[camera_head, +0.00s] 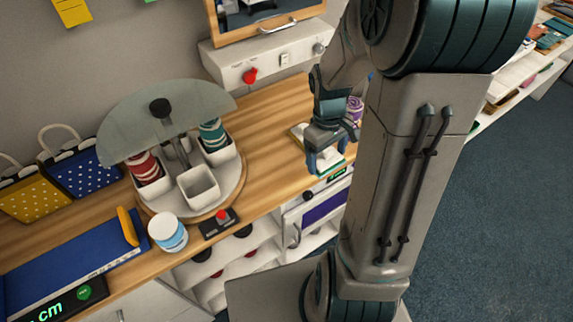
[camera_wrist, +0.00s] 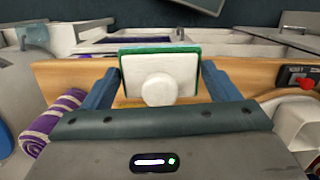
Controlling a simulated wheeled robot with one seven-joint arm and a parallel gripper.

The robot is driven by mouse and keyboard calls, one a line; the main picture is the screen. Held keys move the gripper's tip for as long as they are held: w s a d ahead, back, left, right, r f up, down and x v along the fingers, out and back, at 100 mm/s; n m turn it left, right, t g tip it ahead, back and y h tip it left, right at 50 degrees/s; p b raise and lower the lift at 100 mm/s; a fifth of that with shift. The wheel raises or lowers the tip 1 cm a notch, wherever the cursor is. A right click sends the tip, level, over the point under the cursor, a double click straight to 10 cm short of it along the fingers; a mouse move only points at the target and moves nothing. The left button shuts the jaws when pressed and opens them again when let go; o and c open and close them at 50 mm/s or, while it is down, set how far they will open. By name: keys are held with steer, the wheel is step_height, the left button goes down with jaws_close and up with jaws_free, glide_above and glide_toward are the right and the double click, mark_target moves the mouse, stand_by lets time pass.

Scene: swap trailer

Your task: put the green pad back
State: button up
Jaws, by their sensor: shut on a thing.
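The green pad is a flat white block with a green rim and a round white knob; in the wrist view (camera_wrist: 184,72) it stands between my two blue fingers. My gripper (camera_wrist: 160,72) is shut on it. In the head view my gripper (camera_head: 325,160) points down over the right part of the wooden counter, with the pad's white and green edge (camera_head: 332,172) showing under the fingers. I cannot tell whether the pad touches the surface below. A pale tray-like item (camera_head: 298,131) shows just left of the gripper, partly hidden by it.
A round turntable (camera_head: 232,194) holds white cups, one with red items, one with teal items, one empty, under a translucent half-disc (camera_head: 125,115). A white jar (camera_head: 168,232) and a red-button box (camera_head: 221,216) stand in front. A purple roll (camera_head: 355,108) lies behind my gripper.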

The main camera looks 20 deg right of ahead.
steer(key=p, duration=0.1)
glide_above(289, 176)
step_height(289, 176, down, 6)
steer(key=shift+w+r, duration=0.1)
steer(key=shift+w, duration=0.05)
steer(key=shift+a+f+p, duration=0.1)
steer(key=shift+f+p, duration=0.5)
steer(key=shift+f, duration=1.5)
steer(key=o, duration=0.8)
